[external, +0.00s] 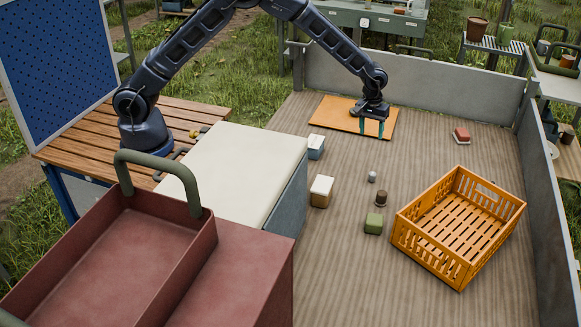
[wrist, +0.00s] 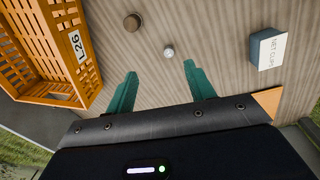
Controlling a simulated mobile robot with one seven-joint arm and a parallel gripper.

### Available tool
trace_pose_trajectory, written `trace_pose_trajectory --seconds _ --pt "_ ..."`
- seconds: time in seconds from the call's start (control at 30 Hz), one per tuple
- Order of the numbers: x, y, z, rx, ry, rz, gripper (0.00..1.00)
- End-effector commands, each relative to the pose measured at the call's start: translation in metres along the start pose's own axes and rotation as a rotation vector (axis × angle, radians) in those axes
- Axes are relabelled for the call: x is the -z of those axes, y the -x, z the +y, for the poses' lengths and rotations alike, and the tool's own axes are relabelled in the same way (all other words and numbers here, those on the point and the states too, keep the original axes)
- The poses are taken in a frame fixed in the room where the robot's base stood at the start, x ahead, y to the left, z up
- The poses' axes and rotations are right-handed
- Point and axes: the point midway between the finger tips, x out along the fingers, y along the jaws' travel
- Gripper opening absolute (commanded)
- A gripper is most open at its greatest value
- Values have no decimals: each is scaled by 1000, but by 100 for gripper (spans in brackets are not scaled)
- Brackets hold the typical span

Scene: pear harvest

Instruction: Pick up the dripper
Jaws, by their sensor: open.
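No label marks the dripper, and I cannot tell for sure which small item it is. A small grey round piece (external: 371,177) stands on the wooden deck, and a brown round piece (external: 381,198) stands near it. In the wrist view the grey piece (wrist: 168,52) lies ahead of the fingers, between their lines, and the brown piece (wrist: 132,22) lies farther off to the left. My gripper (external: 371,129) is over the orange board, with its teal fingers pointing down. In the wrist view my gripper (wrist: 160,75) is open and empty, apart from both pieces.
An orange crate (external: 458,265) stands at the right. A green box (external: 374,223), a white-topped brown box (external: 321,191), a blue-sided box (external: 315,147) and a red item (external: 461,135) stand on the deck. Grey side walls (external: 415,83) edge it. The deck around the grey piece is partly clear.

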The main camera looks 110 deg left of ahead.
Motion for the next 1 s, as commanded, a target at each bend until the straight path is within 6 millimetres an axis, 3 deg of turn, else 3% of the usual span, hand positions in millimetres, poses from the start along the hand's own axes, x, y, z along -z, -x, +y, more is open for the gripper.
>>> trace_pose_trajectory --seconds 0.03,0.2,0.4,0.77,1.0 --pt "10 -21 0 11 29 -3 54" --pt "37 -83 0 33 122 -8 54" --pt "57 -135 -5 52 200 -10 54" --pt "64 -168 -8 58 229 -10 54" --pt "64 -202 -11 58 228 -11 54"
